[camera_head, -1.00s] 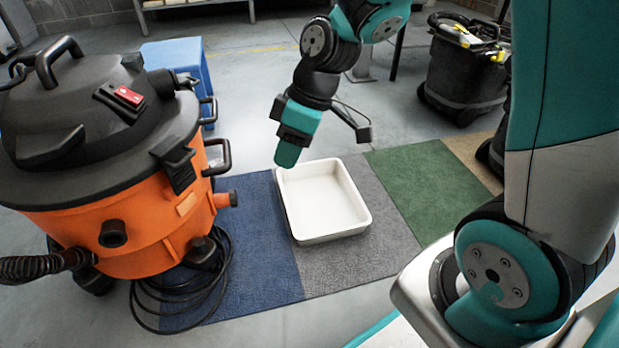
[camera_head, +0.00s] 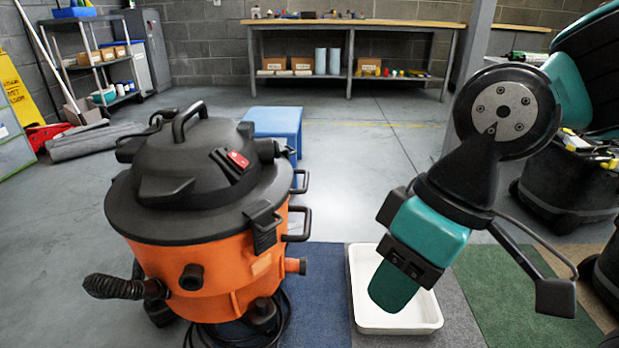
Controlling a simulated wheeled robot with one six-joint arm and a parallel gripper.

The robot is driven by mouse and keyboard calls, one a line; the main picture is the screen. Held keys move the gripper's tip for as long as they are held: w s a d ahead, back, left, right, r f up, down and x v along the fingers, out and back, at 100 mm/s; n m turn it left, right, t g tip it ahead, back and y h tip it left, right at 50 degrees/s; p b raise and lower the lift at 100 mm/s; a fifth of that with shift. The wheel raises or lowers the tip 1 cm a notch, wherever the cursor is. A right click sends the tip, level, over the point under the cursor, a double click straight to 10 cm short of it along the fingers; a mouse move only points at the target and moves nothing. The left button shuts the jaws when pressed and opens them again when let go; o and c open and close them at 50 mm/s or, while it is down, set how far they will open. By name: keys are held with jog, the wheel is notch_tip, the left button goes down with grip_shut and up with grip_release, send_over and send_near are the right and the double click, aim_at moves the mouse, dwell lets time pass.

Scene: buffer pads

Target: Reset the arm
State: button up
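My gripper (camera_head: 395,287) is at the end of my teal and black arm, right of the middle in the head view. It points down and a little left, in front of the white tray (camera_head: 438,318) as seen from here, and covers part of it. A teal tip shows below the black part of the gripper. I see the fingers from the side, so I cannot tell whether they are open or shut. No separate held object is clearly visible. A black bracket hangs on the right of the wrist.
An orange and black vacuum cleaner (camera_head: 205,225) with a hose stands left of the arm. A blue stool (camera_head: 273,122) is behind it. Blue, grey and green mats (camera_head: 505,300) lie under and beside the tray. A black cart (camera_head: 565,190) stands right; a workbench (camera_head: 350,28) is at the back.

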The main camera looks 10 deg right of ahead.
notch_tip(320, 180, up, 51)
jog(key=p, duration=4.9)
jog(key=shift+f, duration=0.15)
jog(key=shift+c, duration=0.3)
jog(key=shift+r+p, duration=0.2)
jog(key=shift+p, duration=0.15)
jog(key=c, duration=0.4)
jog(key=shift+f, duration=0.2)
grip_shut()
jog(key=shift+s, duration=0.1)
